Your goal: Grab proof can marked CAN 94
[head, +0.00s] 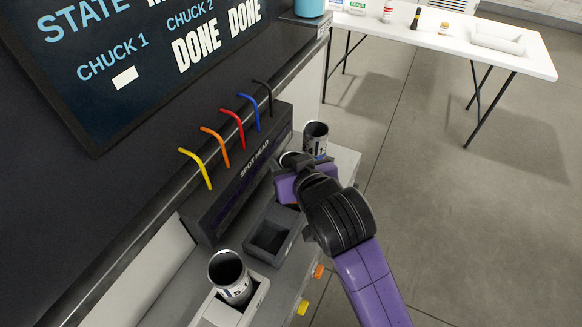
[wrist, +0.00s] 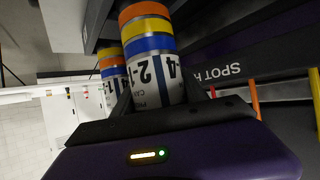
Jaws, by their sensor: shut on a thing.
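My gripper (head: 303,160) is at the far end of the machine, by an open-topped can (head: 315,135) with a dark inside. In the wrist view my gripper (wrist: 158,98) is shut on a can (wrist: 150,62) with orange, yellow and blue bands and black print on white. Its print is only partly readable, so I cannot confirm CAN 94. A similar banded can (wrist: 112,72) shows behind it to the left. In the head view another open-topped can (head: 230,277) stands slightly tilted in the near holder.
The SPOT HEAD box (head: 238,187) runs along the machine, with several coloured hoses above it. A grey open bin (head: 270,237) lies between the cans. A dark screen (head: 140,50) reads DONE twice. A white table (head: 455,45) stands at the back right, with clear floor before it.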

